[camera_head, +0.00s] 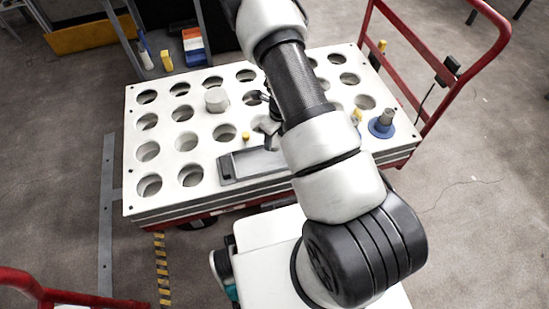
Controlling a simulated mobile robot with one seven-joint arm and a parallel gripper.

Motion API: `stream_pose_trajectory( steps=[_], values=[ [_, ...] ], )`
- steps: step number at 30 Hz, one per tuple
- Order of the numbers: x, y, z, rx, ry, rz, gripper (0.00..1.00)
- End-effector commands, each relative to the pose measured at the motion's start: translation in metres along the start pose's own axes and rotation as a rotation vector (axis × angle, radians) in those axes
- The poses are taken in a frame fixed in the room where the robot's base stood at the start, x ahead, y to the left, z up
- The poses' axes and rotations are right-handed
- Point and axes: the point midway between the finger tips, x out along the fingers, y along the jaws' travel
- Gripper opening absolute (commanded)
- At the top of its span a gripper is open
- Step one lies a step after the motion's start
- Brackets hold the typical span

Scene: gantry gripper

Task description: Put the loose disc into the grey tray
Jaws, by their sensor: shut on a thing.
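The grey tray (226,169) lies on the white perforated tabletop, near its front edge and left of my arm. It is long and shallow, and my arm covers its right end. My gripper (266,112) is above the tabletop, beyond the tray, and partly hidden behind my arm. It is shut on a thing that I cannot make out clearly. I cannot pick out the loose disc with certainty; my arm hides part of the table.
A white cylinder (216,100) stands left of my gripper. A small yellow piece (246,136) is just behind the tray. A blue round base with a grey knob (382,127) stands at the right. Round holes cover the tabletop. A red rail (489,60) borders the right side.

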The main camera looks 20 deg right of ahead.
Motion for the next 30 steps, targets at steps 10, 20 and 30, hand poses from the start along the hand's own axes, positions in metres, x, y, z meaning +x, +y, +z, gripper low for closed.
stream_pose_trajectory(
  steps=[10, 20, 30],
  values=[
    [0.054, 0.000, -0.007, -0.004, 0.001, 0.001, 0.19],
    [0.086, 0.000, -0.011, -0.004, 0.000, 0.000, 0.19],
    [0.088, 0.000, -0.011, -0.006, 0.001, 0.001, 0.55]
  ],
)
